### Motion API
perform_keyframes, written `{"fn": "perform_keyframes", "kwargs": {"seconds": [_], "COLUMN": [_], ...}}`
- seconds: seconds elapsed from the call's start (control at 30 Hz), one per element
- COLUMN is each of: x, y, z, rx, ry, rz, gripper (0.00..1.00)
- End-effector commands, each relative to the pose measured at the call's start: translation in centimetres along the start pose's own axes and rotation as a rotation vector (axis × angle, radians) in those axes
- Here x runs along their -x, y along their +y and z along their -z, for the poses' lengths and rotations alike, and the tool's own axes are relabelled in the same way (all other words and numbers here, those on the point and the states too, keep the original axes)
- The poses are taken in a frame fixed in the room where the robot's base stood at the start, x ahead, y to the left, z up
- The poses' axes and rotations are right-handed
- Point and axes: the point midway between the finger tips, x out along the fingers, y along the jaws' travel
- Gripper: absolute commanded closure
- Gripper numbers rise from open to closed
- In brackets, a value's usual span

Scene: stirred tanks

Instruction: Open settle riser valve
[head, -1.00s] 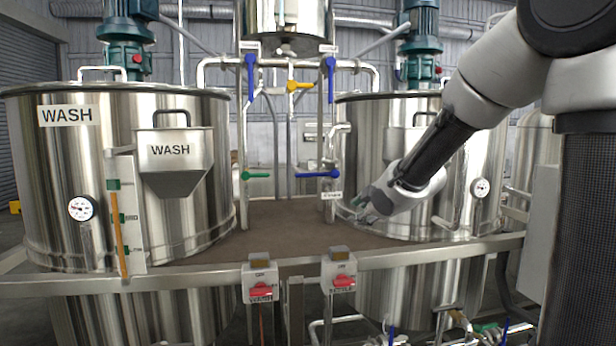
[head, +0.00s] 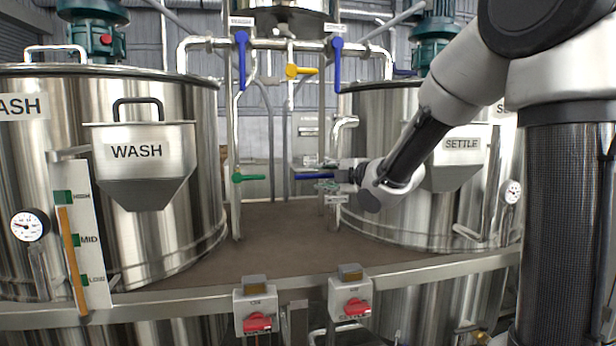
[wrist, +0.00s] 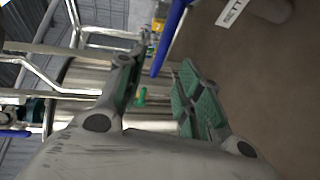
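A lower blue valve handle (head: 311,177) lies level across the right riser pipe between the tanks, pointing left. In the wrist view a blue handle (wrist: 172,38) reaches in from the top, its end between or just beyond my fingertips. My gripper (head: 328,174) is at the right end of this handle in the head view. In the wrist view my gripper (wrist: 160,68) is open, its two green-padded fingers apart; contact with the handle cannot be told. My fingers hide the valve body. A white label (wrist: 232,12) is only partly visible.
Upright blue handles, left (head: 241,58) and right (head: 337,62), and a yellow handle (head: 301,71) are above. A green handle (head: 250,177) is at left. The WASH tank (head: 190,225) and SETTLE hopper (head: 460,165) flank the brown deck (head: 275,225), which has free room.

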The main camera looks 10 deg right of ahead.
Motion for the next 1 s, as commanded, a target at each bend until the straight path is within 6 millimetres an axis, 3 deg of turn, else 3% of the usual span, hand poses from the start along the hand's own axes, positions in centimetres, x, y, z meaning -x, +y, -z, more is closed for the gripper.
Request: {"fn": "perform_keyframes", "kwargs": {"seconds": [0.17, 0.5, 0.9, 1.0], "x": [-1.4, -6.8, -7.8, -7.8], "y": [0.0, 0.0, 0.0, 0.0], "z": [0.0, 0.0, 0.0, 0.0], "rx": [0.001, 0.0, 0.0, 0.0], "ry": [0.001, 0.0, 0.0, 0.0], "rz": [0.0, 0.0, 0.0, 0.0], "gripper": [0.65, 0.65, 0.65, 0.83]}}
